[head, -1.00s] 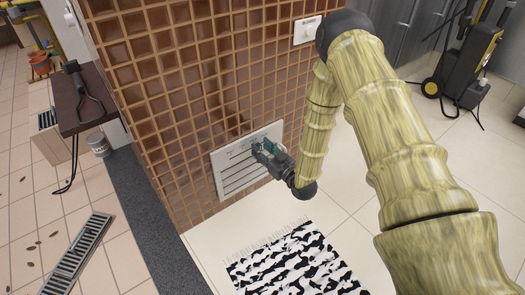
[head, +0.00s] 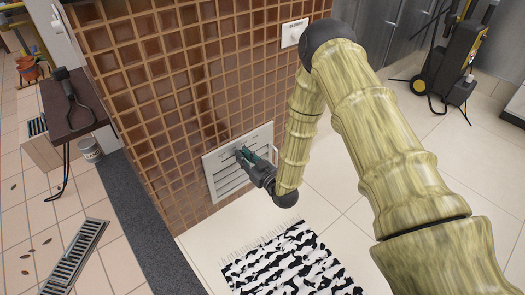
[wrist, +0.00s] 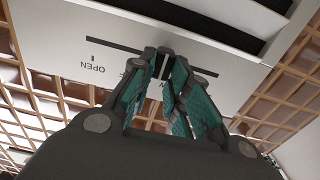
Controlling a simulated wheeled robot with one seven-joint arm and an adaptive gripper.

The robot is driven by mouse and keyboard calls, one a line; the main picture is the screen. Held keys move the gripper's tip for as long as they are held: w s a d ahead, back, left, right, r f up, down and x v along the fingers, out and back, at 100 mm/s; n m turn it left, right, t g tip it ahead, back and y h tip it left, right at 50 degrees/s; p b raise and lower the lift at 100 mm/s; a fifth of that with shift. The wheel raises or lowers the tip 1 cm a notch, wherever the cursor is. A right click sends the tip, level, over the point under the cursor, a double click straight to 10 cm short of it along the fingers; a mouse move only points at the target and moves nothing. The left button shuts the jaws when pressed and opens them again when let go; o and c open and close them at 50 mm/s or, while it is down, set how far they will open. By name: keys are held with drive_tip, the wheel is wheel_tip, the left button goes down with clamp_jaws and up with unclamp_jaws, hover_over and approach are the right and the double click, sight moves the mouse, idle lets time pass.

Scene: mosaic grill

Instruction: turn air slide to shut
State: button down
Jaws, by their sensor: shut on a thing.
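The air slide panel (head: 213,183) is a white plate with dark horizontal openings, low on the brown tiled wall. In the wrist view the panel (wrist: 60,30) shows a dark slot (wrist: 110,44) with upside-down "OPEN" lettering (wrist: 92,65) near its left end. My gripper (head: 241,152) is at the panel's upper edge area. In the wrist view my gripper (wrist: 164,62), with green pads, is shut on the small slide knob, around the middle of the slot. The knob is mostly hidden between the fingertips, and other lettering is partly covered.
A black-and-white rug (head: 285,265) lies on the floor below the panel. A dark stone ledge (head: 150,235) runs at left. A black-and-yellow machine (head: 450,65) stands at the back right.

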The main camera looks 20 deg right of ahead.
sight(222, 160)
drive_tip(key=a, duration=0.1)
drive_tip(key=s+a+p, duration=0.1)
drive_tip(key=a, duration=0.1)
drive_tip(key=s+a+p, duration=0.1)
drive_tip(key=a, duration=0.1)
drive_tip(key=shift+s+a+r, duration=0.1)
drive_tip(key=shift+s+a, duration=0.05)
drive_tip(key=shift+s, duration=0.1)
drive_tip(key=shift+s+a, duration=0.25)
drive_tip(key=shift+a, duration=0.45)
drive_tip(key=c, duration=1.4)
unclamp_jaws()
drive_tip(key=shift+a, duration=0.2)
drive_tip(key=shift+o, duration=0.2)
drive_tip(key=shift+d, duration=0.1)
drive_tip(key=shift+d, duration=0.15)
drive_tip(key=shift+s+d, duration=0.1)
drive_tip(key=shift+s, duration=0.2)
drive_tip(key=v, duration=1.1)
drive_tip(key=shift+s, duration=0.2)
